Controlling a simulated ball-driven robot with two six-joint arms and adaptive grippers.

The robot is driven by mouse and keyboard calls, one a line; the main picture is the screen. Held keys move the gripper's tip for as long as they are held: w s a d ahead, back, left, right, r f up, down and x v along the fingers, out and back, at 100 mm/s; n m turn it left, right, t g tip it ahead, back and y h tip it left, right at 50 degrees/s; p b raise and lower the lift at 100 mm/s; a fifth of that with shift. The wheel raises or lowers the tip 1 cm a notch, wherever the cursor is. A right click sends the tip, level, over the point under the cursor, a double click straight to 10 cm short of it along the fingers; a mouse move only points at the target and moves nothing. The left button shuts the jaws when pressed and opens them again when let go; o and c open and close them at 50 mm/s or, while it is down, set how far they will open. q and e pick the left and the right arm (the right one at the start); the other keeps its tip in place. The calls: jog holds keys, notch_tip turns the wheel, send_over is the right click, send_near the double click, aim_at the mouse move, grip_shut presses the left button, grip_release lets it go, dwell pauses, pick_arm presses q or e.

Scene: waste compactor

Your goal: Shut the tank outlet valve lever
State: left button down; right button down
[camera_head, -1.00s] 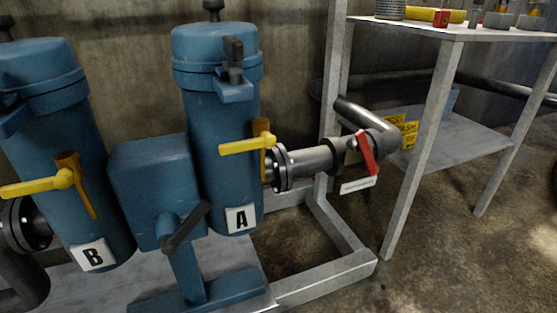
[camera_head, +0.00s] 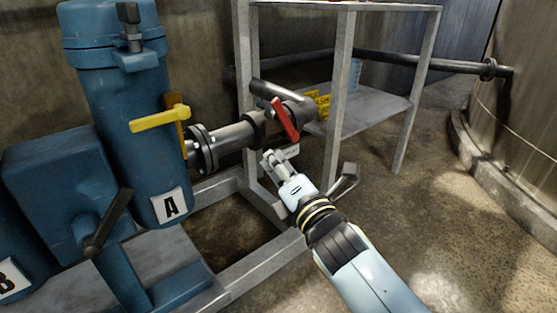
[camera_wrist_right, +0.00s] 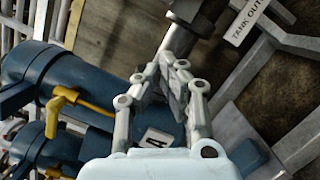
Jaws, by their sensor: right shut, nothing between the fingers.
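The red valve lever (camera_head: 285,118) sits on the dark grey pipe (camera_head: 236,136) to the right of filter A. It slants across the pipe, upper left to lower right. A white tag (camera_head: 291,151) hangs just below it; in the right wrist view the tag (camera_wrist_right: 247,22) reads "TANK OUT", partly cut off. My right gripper (camera_head: 268,160) reaches up from the lower right, its fingers shut and empty. In the picture its tips are just below the pipe, left of the tag and apart from the lever. The lever is not clear in the right wrist view. My left gripper is not in view.
Blue filter A (camera_head: 120,120) with a yellow handle (camera_head: 160,118) stands left of the pipe. A grey metal shelf (camera_head: 372,103) has a post (camera_head: 338,100) close to the lever's right. A yellow sign (camera_head: 322,106) is behind. Floor at right is open, beside a large tank (camera_head: 525,110).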

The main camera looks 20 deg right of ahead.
aim_at(284, 121)
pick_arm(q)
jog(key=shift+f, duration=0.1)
pick_arm(e)
jog(key=w+d+r, duration=0.2)
jog(key=w, duration=0.6)
jog(key=shift+w+d+r, duration=0.2)
jog(key=shift+w+r, duration=0.1)
jog(key=shift+r, duration=0.1)
